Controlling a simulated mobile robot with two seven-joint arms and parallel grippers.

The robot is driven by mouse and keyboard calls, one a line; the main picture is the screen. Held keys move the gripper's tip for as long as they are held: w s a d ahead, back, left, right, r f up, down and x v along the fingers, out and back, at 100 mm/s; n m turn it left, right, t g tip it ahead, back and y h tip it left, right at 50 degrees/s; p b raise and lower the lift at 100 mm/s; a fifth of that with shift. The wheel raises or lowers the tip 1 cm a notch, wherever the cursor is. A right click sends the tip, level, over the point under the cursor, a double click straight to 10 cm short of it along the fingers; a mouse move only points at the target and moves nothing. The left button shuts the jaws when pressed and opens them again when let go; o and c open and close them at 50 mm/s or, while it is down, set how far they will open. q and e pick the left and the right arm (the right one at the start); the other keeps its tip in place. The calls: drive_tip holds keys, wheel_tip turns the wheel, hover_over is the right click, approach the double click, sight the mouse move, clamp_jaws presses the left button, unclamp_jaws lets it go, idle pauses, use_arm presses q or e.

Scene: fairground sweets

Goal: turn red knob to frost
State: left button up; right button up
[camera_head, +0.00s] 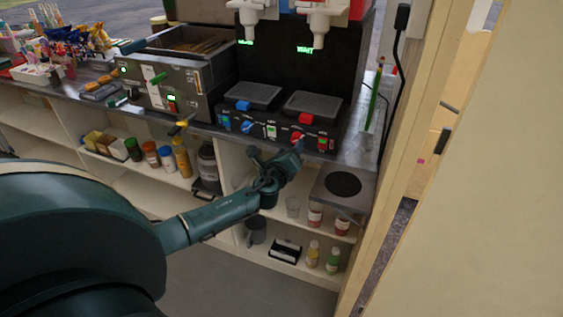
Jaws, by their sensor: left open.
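A dark machine (232,122) stands on the counter with two white nozzles and lit green readouts above it. The red knob (296,136) is on the right half of its front panel. A blue knob (247,126) is on the left half. My left gripper (297,149) is open, just below and in front of the red knob. I cannot tell whether its fingertips touch the knob. The panel markings are too small to read, and the gripper hides part of the panel's lower edge. My right gripper is not in view.
A grey metal box (148,88) stands left on the counter. Shelves below hold bottles and cups. A pale wall (460,200) closes off the right side.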

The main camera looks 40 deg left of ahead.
use_arm(q)
drive_tip(key=f+v, duration=0.1)
drive_tip(key=v, duration=0.8)
drive_tip(key=shift+r, duration=0.45)
